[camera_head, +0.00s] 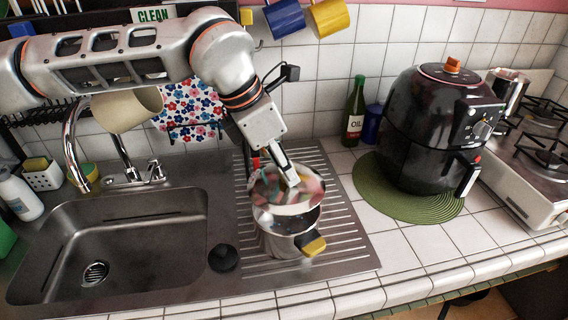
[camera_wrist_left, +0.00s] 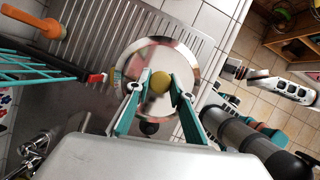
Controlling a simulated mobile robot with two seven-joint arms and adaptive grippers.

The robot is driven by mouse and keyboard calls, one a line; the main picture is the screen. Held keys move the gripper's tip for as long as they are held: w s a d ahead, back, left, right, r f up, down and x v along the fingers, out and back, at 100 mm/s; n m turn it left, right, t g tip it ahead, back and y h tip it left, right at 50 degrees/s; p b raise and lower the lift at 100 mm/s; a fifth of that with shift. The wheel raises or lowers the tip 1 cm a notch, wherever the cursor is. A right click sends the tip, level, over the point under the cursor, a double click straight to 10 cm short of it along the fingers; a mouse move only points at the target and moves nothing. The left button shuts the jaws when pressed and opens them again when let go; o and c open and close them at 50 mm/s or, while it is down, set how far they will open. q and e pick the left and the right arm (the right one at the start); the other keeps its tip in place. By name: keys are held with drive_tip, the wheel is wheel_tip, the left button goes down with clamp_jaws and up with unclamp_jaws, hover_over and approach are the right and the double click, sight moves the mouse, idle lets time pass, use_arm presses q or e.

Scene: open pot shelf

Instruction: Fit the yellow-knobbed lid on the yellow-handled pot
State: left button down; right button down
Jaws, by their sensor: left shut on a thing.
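The steel pot (camera_head: 275,243) stands on the ribbed drainboard, its yellow handle (camera_head: 314,247) facing the front right. My left gripper (camera_head: 283,180) reaches down from above and is shut on the yellow knob of a shiny round lid (camera_head: 288,208). The lid is above the pot's back part, and the pot's dark inside shows in front of it. In the left wrist view, the yellow knob (camera_wrist_left: 160,83) sits between the fingertips (camera_wrist_left: 160,90), with the reflective lid (camera_wrist_left: 186,62) behind it. The lid hides the pot there.
The sink basin (camera_head: 120,245) is to the left, with a black round stopper (camera_head: 223,258) beside the drainboard (camera_head: 345,250). A black air fryer (camera_head: 425,135) on a green mat (camera_head: 385,200) and an oil bottle (camera_head: 355,110) stand to the right. Mugs (camera_head: 285,18) hang above.

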sight(279, 181)
use_arm(q)
drive_tip(key=shift+f+b, duration=0.9)
drive_tip(key=shift+f, duration=1.45)
drive_tip(key=shift+f+b, duration=0.6)
drive_tip(key=shift+b, duration=0.1)
drive_tip(key=shift+f, duration=0.2)
drive_tip(key=shift+f+b, duration=0.25)
drive_tip(key=shift+b, duration=0.2)
drive_tip(key=c, duration=1.7)
unclamp_jaws()
drive_tip(key=v, duration=1.2)
drive_tip(key=shift+d+r, duration=0.1)
